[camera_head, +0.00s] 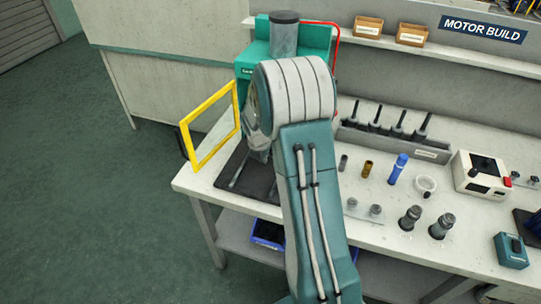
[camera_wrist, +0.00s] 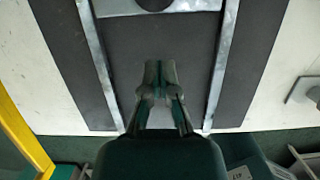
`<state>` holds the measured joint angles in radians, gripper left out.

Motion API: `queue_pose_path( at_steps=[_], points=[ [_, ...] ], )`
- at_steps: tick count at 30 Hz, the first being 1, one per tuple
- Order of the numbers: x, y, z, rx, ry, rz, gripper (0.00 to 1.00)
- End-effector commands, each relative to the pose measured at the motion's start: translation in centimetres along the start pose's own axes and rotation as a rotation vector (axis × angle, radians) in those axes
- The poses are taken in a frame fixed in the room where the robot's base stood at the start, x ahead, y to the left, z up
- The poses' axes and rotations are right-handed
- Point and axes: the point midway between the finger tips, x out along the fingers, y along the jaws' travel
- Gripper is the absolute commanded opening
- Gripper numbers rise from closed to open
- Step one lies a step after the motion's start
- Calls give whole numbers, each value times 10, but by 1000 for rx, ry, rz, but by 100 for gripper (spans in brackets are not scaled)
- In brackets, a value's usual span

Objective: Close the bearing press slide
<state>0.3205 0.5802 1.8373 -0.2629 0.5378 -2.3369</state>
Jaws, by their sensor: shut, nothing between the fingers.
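The teal bearing press (camera_head: 312,38) stands at the back left of the bench, partly hidden behind my arm. A dark base plate (camera_head: 262,181) with two metal rails extends in front of it. In the wrist view the rails (camera_wrist: 98,60) run along both sides of the dark plate. A silver plate edge with a dark round part (camera_wrist: 185,5), which looks like the slide, shows at the top between the rails. My gripper (camera_wrist: 160,68) is shut and empty over the dark strip between the rails, apart from the silver plate in the picture.
A yellow frame (camera_head: 187,147) stands at the bench's left end. Tools in a rack (camera_head: 400,140), a blue bottle (camera_head: 398,168), metal parts and a white-red box (camera_head: 482,176) lie to the right. A blue bin (camera_head: 268,234) sits below. Floor at left is clear.

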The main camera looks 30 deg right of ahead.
Motion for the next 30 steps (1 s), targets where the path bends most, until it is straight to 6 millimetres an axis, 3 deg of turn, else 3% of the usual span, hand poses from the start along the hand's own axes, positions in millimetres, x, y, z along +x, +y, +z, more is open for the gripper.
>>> queue_pose_path(
  at_steps=[18,30],
  points=[
    [-92,0,0,0,-1,1,0],
    [-108,1,-4,34,-3,6,0]
  ],
)
